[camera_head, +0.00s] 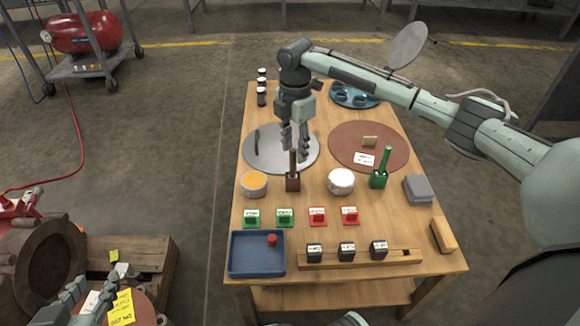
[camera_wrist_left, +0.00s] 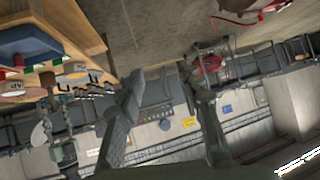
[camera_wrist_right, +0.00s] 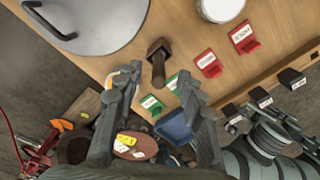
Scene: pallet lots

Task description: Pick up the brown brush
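The brown brush (camera_head: 293,164) stands upright in a dark brown square holder (camera_head: 292,183) on the wooden table (camera_head: 330,210). In the right wrist view the brush (camera_wrist_right: 158,70) shows just beyond and between the fingertips. My right gripper (camera_head: 295,145) hangs pointing down over the brush, its fingers close to the handle top. It is open in the right wrist view (camera_wrist_right: 158,88), and I cannot tell whether the handle top is between the fingers. My left gripper (camera_head: 92,288) is far off at lower left, beside the table. It is open and empty in the left wrist view (camera_wrist_left: 162,78).
A green brush (camera_head: 384,162) stands in a green holder to the right. A white round container (camera_head: 341,181) and an orange-topped container (camera_head: 254,184) flank the brown holder. A grey disc (camera_head: 270,160) lies behind. Red and green card stands and a blue tray (camera_head: 257,271) are in front.

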